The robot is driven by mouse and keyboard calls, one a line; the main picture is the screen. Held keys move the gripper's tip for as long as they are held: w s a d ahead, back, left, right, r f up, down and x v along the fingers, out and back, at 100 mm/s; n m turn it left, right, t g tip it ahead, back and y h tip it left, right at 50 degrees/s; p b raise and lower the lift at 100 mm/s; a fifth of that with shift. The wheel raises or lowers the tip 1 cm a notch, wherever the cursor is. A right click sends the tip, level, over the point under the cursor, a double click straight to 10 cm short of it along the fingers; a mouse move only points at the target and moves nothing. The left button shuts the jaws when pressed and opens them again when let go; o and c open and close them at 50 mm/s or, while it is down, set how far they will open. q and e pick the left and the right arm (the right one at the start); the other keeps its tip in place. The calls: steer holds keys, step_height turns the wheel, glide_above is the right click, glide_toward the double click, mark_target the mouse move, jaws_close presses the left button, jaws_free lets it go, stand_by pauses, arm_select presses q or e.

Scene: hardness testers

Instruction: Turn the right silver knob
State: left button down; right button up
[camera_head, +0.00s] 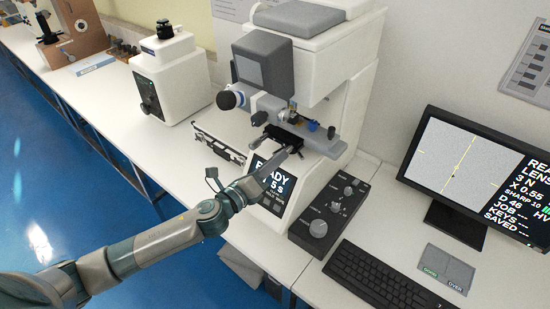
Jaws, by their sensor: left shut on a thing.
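The white hardness tester (340,80) stands on the bench in the middle, with a small black stage (282,136) under its turret. A silver knob (290,153) sticks out from the front right of the stage toward my left arm. My left gripper (270,176) reaches in from the lower left, in front of the tester's READY display, and is shut on this silver knob. Its fingers hide part of the knob, so the exact grip is hard to see. My right gripper is not in view.
A black control box with knobs (331,212) stands right of the display. A keyboard (385,279) and a monitor (460,165) are farther right. An open case (218,146) lies left of the stage. Another white tester (172,78) stands behind left.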

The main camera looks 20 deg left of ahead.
arm_select(q)
steer(key=shift+m+p, duration=0.4)
steer(key=shift+m, duration=1)
steer(key=c, duration=1.6)
jaws_free()
steer(key=shift+s+f, duration=0.1)
steer(key=shift+b+v, duration=3.9)
steer(key=shift+v, duration=4.7)
